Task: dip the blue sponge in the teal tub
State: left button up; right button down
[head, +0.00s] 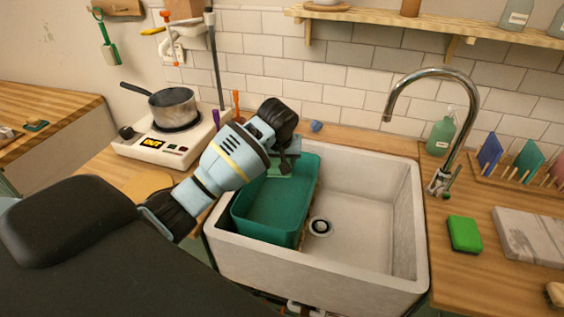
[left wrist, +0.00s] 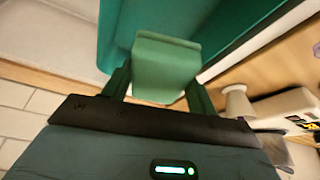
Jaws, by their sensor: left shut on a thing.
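The teal tub (head: 272,208) stands in the left part of the white sink. My left gripper (head: 284,162) is at the tub's far end, pointing down over it, and is shut on a green block. In the left wrist view the green block (left wrist: 165,66) sits between the two fingers, with the tub (left wrist: 225,20) beyond it. I cannot tell whether the block touches the tub's inside. No plainly blue sponge shows; a small blue object (head: 316,126) lies on the ledge behind the sink, too small to identify. My right gripper is not in view.
The sink (head: 385,215) has free room right of the tub. A tap (head: 440,130) arches over its right side. A green sponge (head: 464,233) and a rack of coloured pieces (head: 515,178) are on the right counter. A pot (head: 174,107) stands on a hotplate at left.

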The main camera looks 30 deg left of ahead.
pick_arm(q)
notch_tip(320, 180, down, 10)
jog(key=shift+f+b, duration=0.2)
jog(key=shift+b, duration=0.25)
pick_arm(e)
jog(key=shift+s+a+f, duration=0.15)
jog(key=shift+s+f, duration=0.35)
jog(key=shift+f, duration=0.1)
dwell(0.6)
pick_arm(q)
jog(key=shift+r, duration=0.1)
